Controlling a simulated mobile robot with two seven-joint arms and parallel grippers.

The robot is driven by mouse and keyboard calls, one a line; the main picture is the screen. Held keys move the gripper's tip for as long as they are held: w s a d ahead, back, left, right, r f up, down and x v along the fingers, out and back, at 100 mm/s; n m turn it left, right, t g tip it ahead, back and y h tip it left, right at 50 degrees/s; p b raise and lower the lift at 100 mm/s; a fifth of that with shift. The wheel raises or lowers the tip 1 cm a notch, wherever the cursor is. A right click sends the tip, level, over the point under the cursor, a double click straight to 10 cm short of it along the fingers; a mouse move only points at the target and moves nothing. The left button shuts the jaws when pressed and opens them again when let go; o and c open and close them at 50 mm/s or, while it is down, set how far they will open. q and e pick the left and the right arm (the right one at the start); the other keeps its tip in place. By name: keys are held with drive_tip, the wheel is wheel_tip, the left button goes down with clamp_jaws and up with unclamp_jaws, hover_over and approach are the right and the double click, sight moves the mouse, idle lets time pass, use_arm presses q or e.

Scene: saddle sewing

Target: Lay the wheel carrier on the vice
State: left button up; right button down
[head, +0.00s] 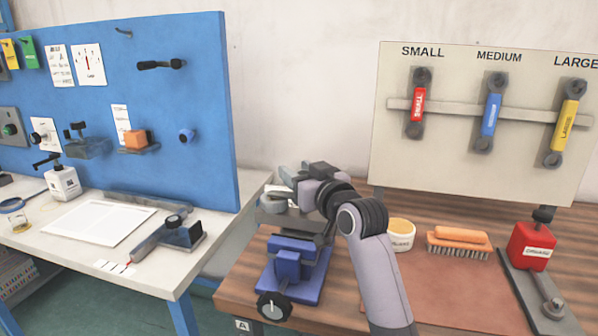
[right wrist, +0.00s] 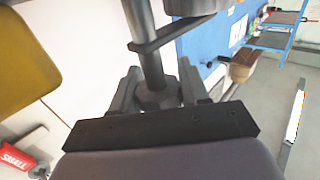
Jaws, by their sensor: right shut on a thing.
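The blue vice (head: 292,262) stands on the wooden bench near its left end, with a black knob at its front. My right gripper (head: 292,182) is above and behind the vice in the head view. In the right wrist view its fingers (right wrist: 158,92) are shut around a dark grey part with a round post (right wrist: 148,55) and a flat crossbar, which I take as the wheel carrier. In the head view my wrist hides much of it, and I cannot tell whether it touches the vice. My left gripper is not in view.
A board with small, medium and large wrenches stands behind. A blue pegboard (head: 180,95) and white table are at left.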

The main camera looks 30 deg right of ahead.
drive_tip(key=shift+f+b, duration=0.8)
drive_tip(key=shift+f, duration=0.65)
drive_tip(key=shift+c, duration=2.4)
unclamp_jaws()
drive_tip(key=shift+f, duration=0.2)
drive_tip(key=shift+s+a+r+b, duration=0.1)
drive_tip(key=shift+s+a+b, duration=0.05)
drive_tip(key=shift+s, duration=1.65)
drive_tip(key=shift+s+a+r+b, duration=0.1)
drive_tip(key=shift+s+b, duration=0.05)
drive_tip(key=shift+s, duration=1.65)
